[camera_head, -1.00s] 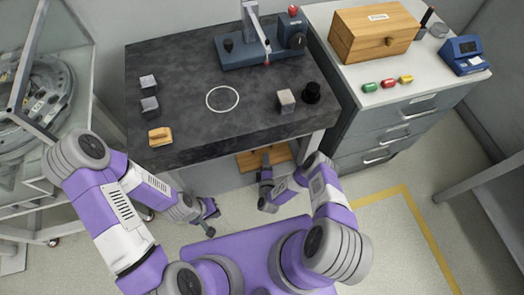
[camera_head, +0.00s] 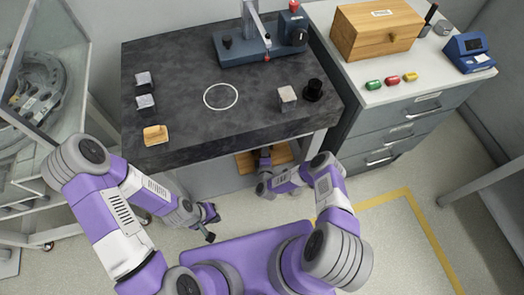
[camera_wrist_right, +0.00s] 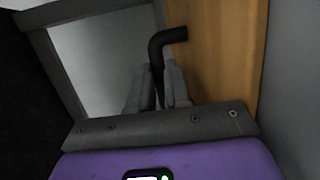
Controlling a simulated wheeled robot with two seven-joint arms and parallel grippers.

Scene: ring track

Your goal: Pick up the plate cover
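I cannot tell for sure which thing is the plate cover. A black knob-shaped piece (camera_head: 313,91) stands on the dark table's right side, beside a small grey-brown block (camera_head: 287,97). My right gripper (camera_head: 264,158) reaches under the table's front edge, at a wooden board (camera_head: 245,162). In the right wrist view, a black bent rod (camera_wrist_right: 166,40) stands between my right fingers (camera_wrist_right: 157,80), in front of the wood. Whether they grip it is unclear. My left gripper (camera_head: 212,223) hangs in front of the table, fingers apart and empty.
The dark table (camera_head: 180,65) carries a blue press-like device (camera_head: 262,48), a white ring mark (camera_head: 221,96), two grey blocks (camera_head: 145,92) and a tan block (camera_head: 155,134). A drawer cabinet (camera_head: 400,125) with a wooden box (camera_head: 376,30) stands right. A glass-sided cart (camera_head: 45,90) stands left.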

